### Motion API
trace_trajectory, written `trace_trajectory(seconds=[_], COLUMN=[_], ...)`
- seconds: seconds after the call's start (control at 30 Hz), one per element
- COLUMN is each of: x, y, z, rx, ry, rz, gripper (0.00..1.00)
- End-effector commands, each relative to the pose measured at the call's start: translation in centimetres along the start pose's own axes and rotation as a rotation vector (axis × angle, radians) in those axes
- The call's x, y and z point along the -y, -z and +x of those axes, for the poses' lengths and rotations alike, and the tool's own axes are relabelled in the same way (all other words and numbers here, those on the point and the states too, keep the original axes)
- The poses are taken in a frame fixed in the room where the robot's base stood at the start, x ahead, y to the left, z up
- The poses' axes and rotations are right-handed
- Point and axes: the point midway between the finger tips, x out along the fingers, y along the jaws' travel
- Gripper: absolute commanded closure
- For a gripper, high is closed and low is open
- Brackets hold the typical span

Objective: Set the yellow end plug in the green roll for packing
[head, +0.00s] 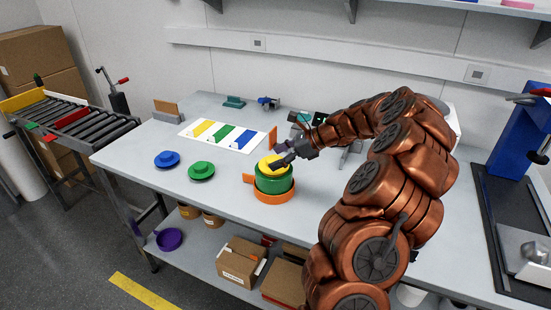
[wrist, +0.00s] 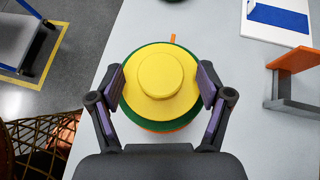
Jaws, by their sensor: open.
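The yellow end plug (head: 268,167) is a flanged disc with a raised round knob. It sits at the top mouth of the green roll (head: 275,184), which stands upright in an orange holder (head: 275,197) on the bench. In the wrist view the plug (wrist: 160,75) covers most of the roll's top, with a green rim (wrist: 140,116) showing around it. My gripper (wrist: 161,81) is open, with one finger on each side of the plug. I cannot tell whether the fingers touch it or how deep it sits. My gripper (head: 277,159) also shows above the roll in the head view.
A blue plug (head: 167,159) and a green plug (head: 201,171) lie on the bench to the left. A white card with yellow, green and blue patches (head: 221,143) lies behind them. An orange-and-grey bracket (wrist: 291,72) stands right of the roll.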

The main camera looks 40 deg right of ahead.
Motion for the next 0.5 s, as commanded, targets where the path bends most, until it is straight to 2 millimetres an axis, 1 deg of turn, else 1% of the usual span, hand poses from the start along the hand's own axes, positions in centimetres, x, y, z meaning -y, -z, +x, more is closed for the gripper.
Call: trace_trajectory(seconds=[0.17,0.3,0.4,0.5], x=[0.1,0.1,0.1,0.1], y=[0.1,0.0,0.0,0.0], z=[-3.1,-5.9,-7.7,-9.1], rx=[-0.001,-0.001,-0.001,-0.001], ry=[0.006,0.007,0.007,0.005], rz=[0.000,-0.001,-0.001,-0.001], gripper=[0.22,0.22,0.22,0.22])
